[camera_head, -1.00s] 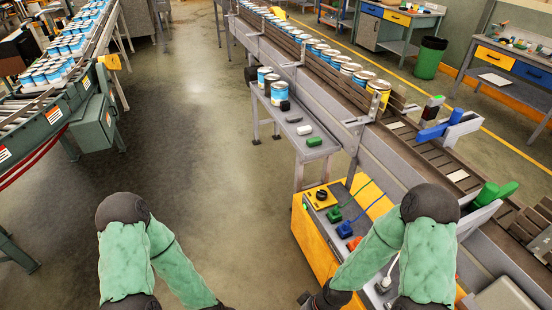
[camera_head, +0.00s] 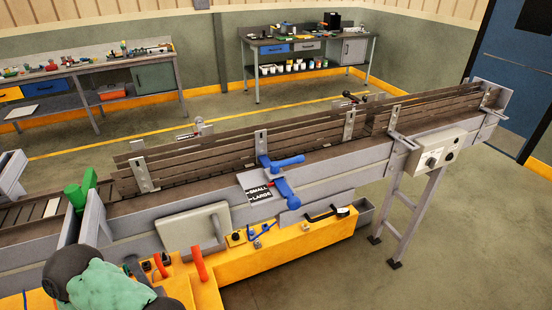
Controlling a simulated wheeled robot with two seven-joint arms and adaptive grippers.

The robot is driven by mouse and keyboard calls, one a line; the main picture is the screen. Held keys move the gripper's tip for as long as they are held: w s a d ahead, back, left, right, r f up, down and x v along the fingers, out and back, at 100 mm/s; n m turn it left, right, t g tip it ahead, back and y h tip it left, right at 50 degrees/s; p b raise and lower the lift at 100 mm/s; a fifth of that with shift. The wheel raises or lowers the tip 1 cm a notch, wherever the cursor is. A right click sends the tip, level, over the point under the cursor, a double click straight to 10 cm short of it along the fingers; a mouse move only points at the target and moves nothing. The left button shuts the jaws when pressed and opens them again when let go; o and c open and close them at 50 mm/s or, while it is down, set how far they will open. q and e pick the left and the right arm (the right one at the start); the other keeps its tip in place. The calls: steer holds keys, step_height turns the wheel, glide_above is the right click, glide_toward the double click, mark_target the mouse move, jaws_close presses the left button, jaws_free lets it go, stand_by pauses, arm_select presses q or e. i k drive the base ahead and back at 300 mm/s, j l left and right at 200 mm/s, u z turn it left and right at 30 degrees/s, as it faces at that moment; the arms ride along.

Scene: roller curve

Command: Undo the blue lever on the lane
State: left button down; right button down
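A blue lever (camera_head: 281,162) sits at the near wall of the lane (camera_head: 330,157), roughly mid-picture, with its handle lying about along the lane. A second blue piece (camera_head: 286,192) slants down just below it, beside a plate (camera_head: 258,190) marked SMALL and LARGE. I cannot tell how the two blue pieces are joined. One of my arms shows at the bottom left, apart from the blue parts. Neither gripper is in view.
A green lever (camera_head: 81,190) stands on the lane at the left. A yellow bench (camera_head: 285,253) with tools runs along the near side. A grey control box (camera_head: 436,152) hangs at the right. Workbenches (camera_head: 305,45) stand behind. Floor at the lower right is clear.

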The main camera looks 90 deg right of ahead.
mark_target(275, 167)
steer(key=z, duration=3.1)
steer(key=i+l+u, duration=0.1)
steer(key=l+u, duration=0.2)
